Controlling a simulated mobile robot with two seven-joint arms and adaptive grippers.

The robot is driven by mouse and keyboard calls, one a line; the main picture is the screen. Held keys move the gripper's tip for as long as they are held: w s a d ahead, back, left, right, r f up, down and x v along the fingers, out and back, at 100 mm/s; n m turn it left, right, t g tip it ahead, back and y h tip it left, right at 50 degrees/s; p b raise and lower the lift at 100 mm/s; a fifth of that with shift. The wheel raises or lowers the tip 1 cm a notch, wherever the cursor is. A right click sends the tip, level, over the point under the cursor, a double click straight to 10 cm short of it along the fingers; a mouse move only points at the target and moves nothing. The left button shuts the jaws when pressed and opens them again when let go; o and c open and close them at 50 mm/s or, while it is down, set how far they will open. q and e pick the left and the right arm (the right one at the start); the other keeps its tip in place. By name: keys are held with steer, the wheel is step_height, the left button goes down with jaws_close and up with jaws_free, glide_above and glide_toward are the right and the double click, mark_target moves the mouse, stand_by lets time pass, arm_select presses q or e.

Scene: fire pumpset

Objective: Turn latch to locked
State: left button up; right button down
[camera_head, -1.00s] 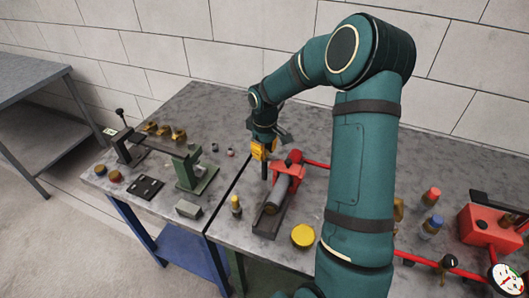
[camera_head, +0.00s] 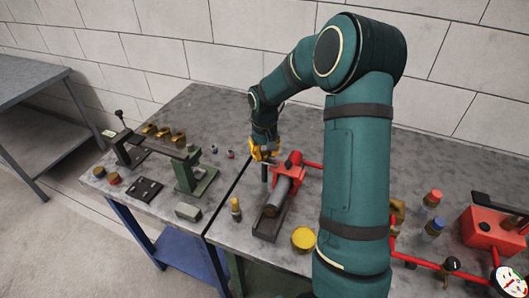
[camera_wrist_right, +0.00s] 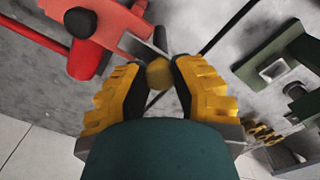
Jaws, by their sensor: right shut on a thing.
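My right gripper (camera_head: 264,156) has yellow fingers and stands upright at the back left end of a red fixture (camera_head: 294,162). The fixture carries a grey cylinder (camera_head: 281,189) on a dark base. In the right wrist view, my right gripper (camera_wrist_right: 159,80) is shut on a brownish round knob (camera_wrist_right: 159,73), which sits between the fingertips beside the red fixture (camera_wrist_right: 110,22). I take this knob to be the latch handle; its locked or unlocked marks do not show. A dark upright rod (camera_head: 264,173) shows just below the fingers. My left gripper is not in view.
A green vise-like stand (camera_head: 193,178) is left of the gripper. A small yellow-topped bottle (camera_head: 235,206) and a yellow disc (camera_head: 303,238) stand near the fixture. Red piping with a gauge (camera_head: 509,279) is at the right. A white block wall is behind the bench.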

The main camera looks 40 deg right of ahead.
mark_target(264, 153)
steer(key=shift+s+f, duration=0.1)
steer(key=shift+f, duration=0.05)
steer(key=c, duration=0.7)
jaws_free()
step_height(264, 153, up, 12)
steer(key=shift+r, duration=0.1)
steer(key=shift+a, duration=0.1)
stand_by(0.4)
